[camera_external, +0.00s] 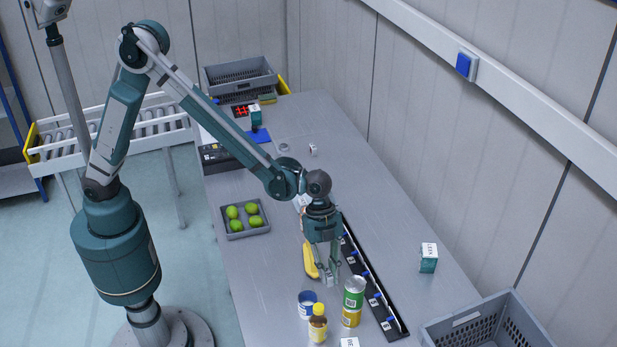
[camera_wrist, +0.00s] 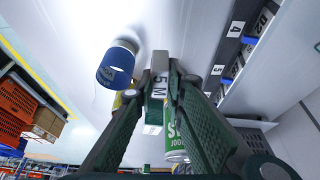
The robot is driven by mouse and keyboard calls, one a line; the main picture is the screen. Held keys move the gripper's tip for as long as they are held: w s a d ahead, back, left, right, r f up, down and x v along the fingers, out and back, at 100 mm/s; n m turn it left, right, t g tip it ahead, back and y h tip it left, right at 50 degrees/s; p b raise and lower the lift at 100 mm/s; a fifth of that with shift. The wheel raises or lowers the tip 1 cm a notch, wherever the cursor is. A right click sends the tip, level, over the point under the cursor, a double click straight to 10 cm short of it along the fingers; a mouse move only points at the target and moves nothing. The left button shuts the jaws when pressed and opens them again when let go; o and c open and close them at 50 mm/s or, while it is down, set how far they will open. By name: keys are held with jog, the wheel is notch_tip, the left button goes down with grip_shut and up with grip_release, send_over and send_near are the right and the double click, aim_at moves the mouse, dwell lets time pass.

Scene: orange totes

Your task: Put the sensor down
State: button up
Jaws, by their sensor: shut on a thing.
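The sensor is a small grey-white block (camera_wrist: 157,90) with dark lettering that looks like "5 M". My gripper (camera_wrist: 160,78) is shut on it, with a green finger on each side. In the external view my gripper (camera_external: 328,276) points down over the table, left of the long black slotted rail (camera_external: 367,283). A small pale block, the sensor (camera_external: 328,282), shows at its fingertips. I cannot tell whether the sensor touches the table.
A yellow banana-like thing (camera_external: 310,260) lies left of my gripper. A teal box (camera_external: 428,259) and grey crate (camera_external: 470,323) are right.

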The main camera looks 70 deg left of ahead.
jog(key=shift+f, duration=2.4)
jog(key=shift+f, duration=0.15)
jog(key=shift+f, duration=1.75)
jog(key=shift+f+b, duration=0.15)
jog(key=shift+b, duration=0.15)
jog(key=o, duration=0.8)
jog(key=shift+o, duration=0.4)
jog(key=v, duration=1.2)
jog(key=shift+p, duration=0.4)
